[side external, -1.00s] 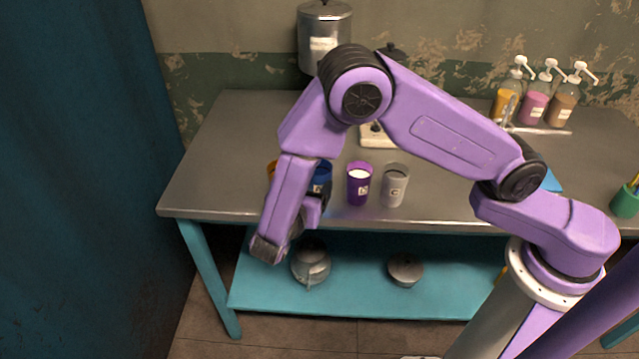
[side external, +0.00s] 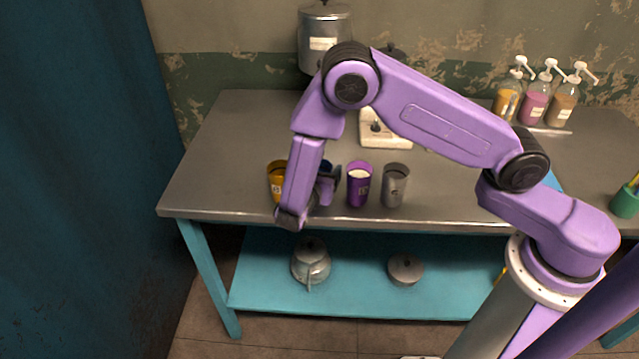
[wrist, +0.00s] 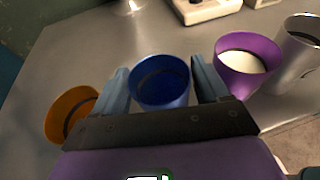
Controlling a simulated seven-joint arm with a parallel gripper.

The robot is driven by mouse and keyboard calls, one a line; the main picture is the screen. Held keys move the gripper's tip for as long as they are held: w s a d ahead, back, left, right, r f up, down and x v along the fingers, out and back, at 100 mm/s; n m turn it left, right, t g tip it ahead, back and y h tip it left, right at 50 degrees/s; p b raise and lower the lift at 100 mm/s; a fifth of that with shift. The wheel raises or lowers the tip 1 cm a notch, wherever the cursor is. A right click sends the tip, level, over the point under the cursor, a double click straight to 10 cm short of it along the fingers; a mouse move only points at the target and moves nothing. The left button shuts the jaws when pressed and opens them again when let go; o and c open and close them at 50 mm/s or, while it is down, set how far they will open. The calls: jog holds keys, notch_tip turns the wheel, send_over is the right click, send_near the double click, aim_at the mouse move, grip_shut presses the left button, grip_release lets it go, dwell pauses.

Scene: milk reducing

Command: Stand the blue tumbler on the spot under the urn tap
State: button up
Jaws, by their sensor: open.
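The blue tumbler (wrist: 160,84) stands upright on the metal table, its inside dark, between the two fingers of my gripper (wrist: 163,88) in the wrist view. The fingers are open, one on each side of it; whether they touch it I cannot tell. In the side view the tumbler (side external: 325,167) is mostly hidden behind my arm. The urn (side external: 324,38) is a metal cylinder with a white label at the back wall. Its tap and the spot under it are hidden behind my arm in the side view.
An orange tumbler (side external: 276,184) stands left of the blue one. A purple tumbler (side external: 359,188) with white contents and a grey metal cup (side external: 395,186) stand to its right. A pale scale-like device (side external: 385,133) sits behind them. Pump bottles (side external: 535,103) stand back right. The table's left side (side external: 225,150) is clear.

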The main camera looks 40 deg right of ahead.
jog(key=c, duration=0.8)
